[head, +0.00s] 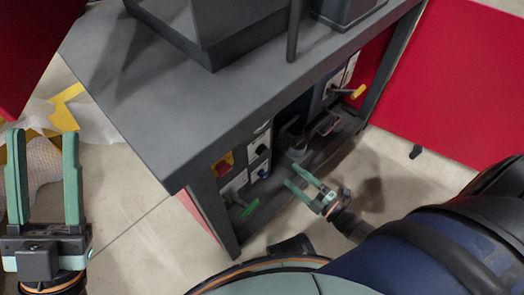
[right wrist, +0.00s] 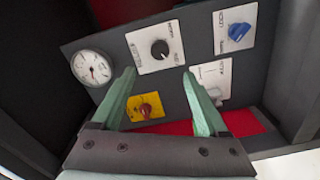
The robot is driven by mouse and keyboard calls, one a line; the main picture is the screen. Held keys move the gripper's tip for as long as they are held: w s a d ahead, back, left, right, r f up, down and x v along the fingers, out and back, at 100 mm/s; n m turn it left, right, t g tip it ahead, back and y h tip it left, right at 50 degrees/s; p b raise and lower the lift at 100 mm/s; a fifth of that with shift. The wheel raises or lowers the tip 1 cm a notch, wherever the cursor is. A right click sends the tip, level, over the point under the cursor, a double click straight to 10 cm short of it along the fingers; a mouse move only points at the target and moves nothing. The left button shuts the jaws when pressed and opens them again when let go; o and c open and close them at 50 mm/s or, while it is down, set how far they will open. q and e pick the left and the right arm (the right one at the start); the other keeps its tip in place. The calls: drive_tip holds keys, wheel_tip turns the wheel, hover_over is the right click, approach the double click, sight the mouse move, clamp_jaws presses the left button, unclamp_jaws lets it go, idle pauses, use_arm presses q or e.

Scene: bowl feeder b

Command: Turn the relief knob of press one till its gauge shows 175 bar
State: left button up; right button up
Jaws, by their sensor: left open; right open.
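In the right wrist view a grey panel holds a round white gauge (right wrist: 92,68); its reading is too small to tell. To its right is a black knob (right wrist: 160,50) on a white labelled plate, perhaps the relief knob; the label is not readable. My right gripper (right wrist: 158,75) is open and empty, its fingertips just below and either side of that knob in the picture; contact cannot be told. In the head view my right gripper (head: 292,175) points at the panel under the bench. My left gripper (head: 42,140) is open and empty at the far left.
A blue knob (right wrist: 238,31) and a red switch on a yellow plate (right wrist: 146,107) are near the black knob. In the head view a green handle (head: 250,209) sticks out low, and a yellow handle (head: 357,91) farther right. The grey bench top (head: 150,95) overhangs the panel.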

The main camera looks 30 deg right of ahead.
sight(264, 152)
drive_tip(key=b+x, duration=0.2)
drive_tip(key=x, duration=0.8)
drive_tip(key=shift+w+a+f+b, duration=0.1)
drive_tip(key=shift+w+a+b, duration=0.05)
drive_tip(key=shift+b, duration=0.2)
drive_tip(key=shift+w+a, duration=0.2)
drive_tip(key=shift+w, duration=0.4)
drive_tip(key=shift+c, duration=0.4)
clamp_jaws()
